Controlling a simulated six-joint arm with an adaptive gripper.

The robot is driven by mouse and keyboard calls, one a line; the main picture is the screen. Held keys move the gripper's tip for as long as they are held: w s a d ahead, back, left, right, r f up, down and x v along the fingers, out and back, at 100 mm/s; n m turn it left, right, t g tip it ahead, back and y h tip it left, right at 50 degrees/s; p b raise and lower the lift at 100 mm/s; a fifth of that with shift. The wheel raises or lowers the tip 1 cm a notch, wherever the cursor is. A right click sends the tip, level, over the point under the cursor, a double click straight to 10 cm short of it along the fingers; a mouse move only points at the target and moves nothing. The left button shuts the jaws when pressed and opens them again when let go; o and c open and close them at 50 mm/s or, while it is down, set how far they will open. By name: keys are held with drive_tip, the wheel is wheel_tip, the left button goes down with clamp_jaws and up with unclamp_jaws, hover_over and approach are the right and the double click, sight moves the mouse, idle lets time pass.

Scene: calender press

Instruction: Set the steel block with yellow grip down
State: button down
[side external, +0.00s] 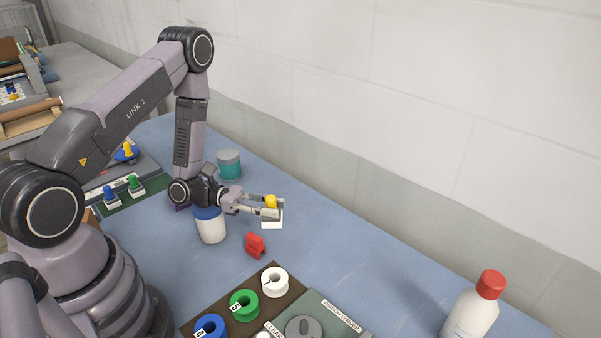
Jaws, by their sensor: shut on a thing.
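The steel block with yellow grip (272,217) is in my gripper (268,207). Its yellow grip is between the fingers, and its pale block hangs below them. My gripper is shut on the yellow grip. The block appears to be above the blue table (330,240), but its exact height is hard to tell from this view. The fingers hide part of the grip.
A white jar with blue lid (210,228) stands just left of my gripper, with a teal jar (229,166) behind. A red holder (255,245) is in front. White, green and blue spools (244,304) sit on a board. A red-capped bottle (472,308) stands right. The table between is clear.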

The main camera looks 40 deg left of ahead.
drive_tip(key=shift+d+f, duration=0.15)
drive_tip(key=shift+d, duration=1.1)
drive_tip(key=w+d+f, duration=0.1)
drive_tip(key=w+f, duration=0.2)
drive_tip(key=w, duration=0.1)
drive_tip(key=w+d+f, duration=0.1)
drive_tip(key=w+f, duration=0.1)
drive_tip(key=w, duration=0.2)
drive_tip(key=w+d+f, duration=0.1)
drive_tip(key=w+f, duration=0.2)
drive_tip(key=w, duration=0.1)
drive_tip(key=shift+d+f, duration=0.25)
drive_tip(key=shift+f, duration=0.1)
drive_tip(key=shift+w+f, duration=0.2)
drive_tip(key=shift+w, duration=0.05)
drive_tip(key=shift+w+d+f, duration=0.1)
drive_tip(key=shift+w+f, duration=0.05)
drive_tip(key=shift+f, duration=0.8)
drive_tip(key=shift+w+f, duration=0.1)
drive_tip(key=shift+f, duration=0.85)
drive_tip(key=shift+f, duration=0.1)
drive_tip(key=c, duration=1)
unclamp_jaws()
